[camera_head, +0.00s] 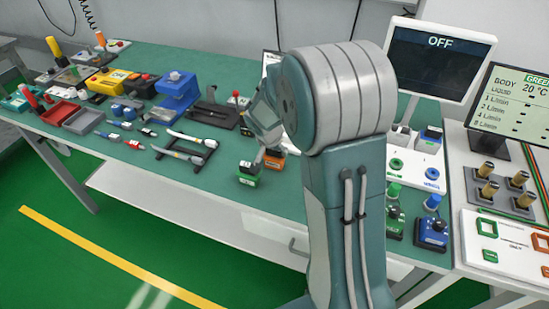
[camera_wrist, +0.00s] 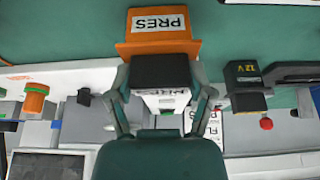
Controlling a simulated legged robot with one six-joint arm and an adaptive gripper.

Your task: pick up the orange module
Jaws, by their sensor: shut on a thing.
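The orange module (camera_wrist: 158,48) has a white "PRES" label and a dark block towards my wrist. In the wrist view my gripper (camera_wrist: 165,84) has one finger on each side of the dark block and is shut on it. In the head view a small part of the orange module (camera_head: 274,162) shows below my gripper (camera_head: 262,150), on or just above the green table top; I cannot tell which. My arm hides the rest of it.
A green-based module (camera_head: 248,174) stands just left of the orange one. A black rack (camera_head: 186,148), a blue vise-like block (camera_head: 177,90) and several small parts lie further left. A monitor reading OFF (camera_head: 440,60) stands at the right. The table's front strip is clear.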

